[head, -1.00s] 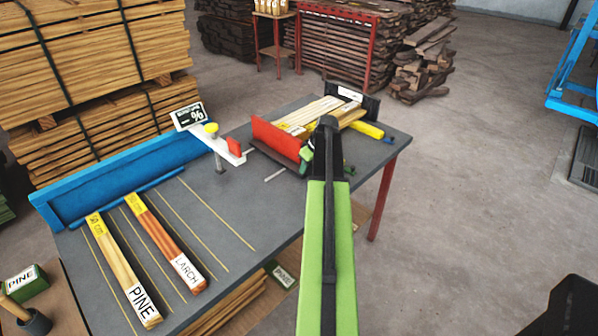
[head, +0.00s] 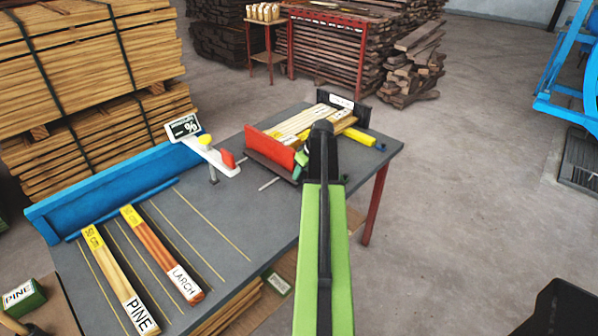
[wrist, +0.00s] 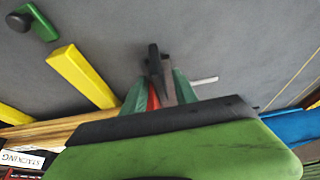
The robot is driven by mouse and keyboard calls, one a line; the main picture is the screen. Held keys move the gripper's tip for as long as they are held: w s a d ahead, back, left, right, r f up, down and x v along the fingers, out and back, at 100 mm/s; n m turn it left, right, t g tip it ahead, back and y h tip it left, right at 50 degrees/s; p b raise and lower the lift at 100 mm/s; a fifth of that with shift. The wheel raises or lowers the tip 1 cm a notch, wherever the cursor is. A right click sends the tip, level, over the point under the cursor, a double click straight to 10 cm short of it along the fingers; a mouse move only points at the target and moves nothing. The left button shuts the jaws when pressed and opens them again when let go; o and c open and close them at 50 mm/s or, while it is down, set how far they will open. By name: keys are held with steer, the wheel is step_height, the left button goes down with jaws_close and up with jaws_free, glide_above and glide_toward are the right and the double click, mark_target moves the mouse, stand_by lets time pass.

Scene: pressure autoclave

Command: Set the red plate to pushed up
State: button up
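The red plate (head: 270,148) stands upright on the grey bench (head: 235,258), in front of a stack of light boards (head: 302,124). My gripper (head: 301,162) is at the plate's right end in the head view, partly hidden by my own arm. In the wrist view, its two green fingertips (wrist: 158,92) are spread apart. A red strip of the plate (wrist: 153,100) and a dark upright part (wrist: 156,66) show between them. I cannot tell whether the fingers touch the plate.
A yellow bar (head: 360,137) and black end plate (head: 343,103) are right and behind. Boards marked PINE (head: 120,280) and LARCH (head: 160,255) lie at the front left.

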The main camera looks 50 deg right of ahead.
steer(key=p+v, duration=1.1)
steer(key=v, duration=0.3)
steer(key=shift+r+p, duration=0.2)
steer(key=shift+p, duration=0.2)
steer(key=w+a+f+g+y, duration=0.1)
steer(key=w+a, duration=0.5)
steer(key=a, duration=0.7)
steer(key=w+a+f+g, duration=0.1)
steer(key=w+a, duration=0.4)
steer(key=a, duration=0.7)
steer(key=s+a+f+g+b, duration=0.1)
steer(key=s+a+g, duration=0.1)
steer(key=a, duration=2.9)
steer(key=shift+a+n+g+h, duration=0.3)
steer(key=shift+a+n, duration=0.05)
steer(key=shift+n, duration=0.05)
